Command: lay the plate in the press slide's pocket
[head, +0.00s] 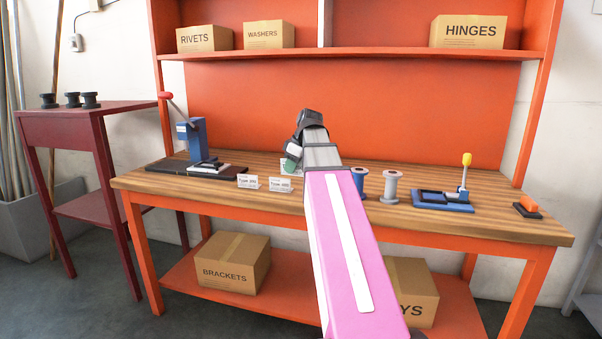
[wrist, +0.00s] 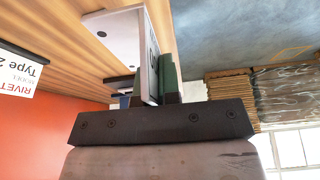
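The blue press (head: 193,138) stands at the left of the bench, with a red-knobbed lever. Its slide (head: 207,164) lies in front on a dark base; I cannot make out the pocket's inside. My gripper (head: 291,160) is low over the middle of the bench, right of the press. The contact is hidden in the head view.
Two type cards (head: 248,181) stand at the bench's front edge; one card (wrist: 19,70) shows in the wrist view. Right of my arm are spools (head: 390,186), a blue lever fixture (head: 442,200) and an orange-topped block (head: 528,207). Bare wood lies between.

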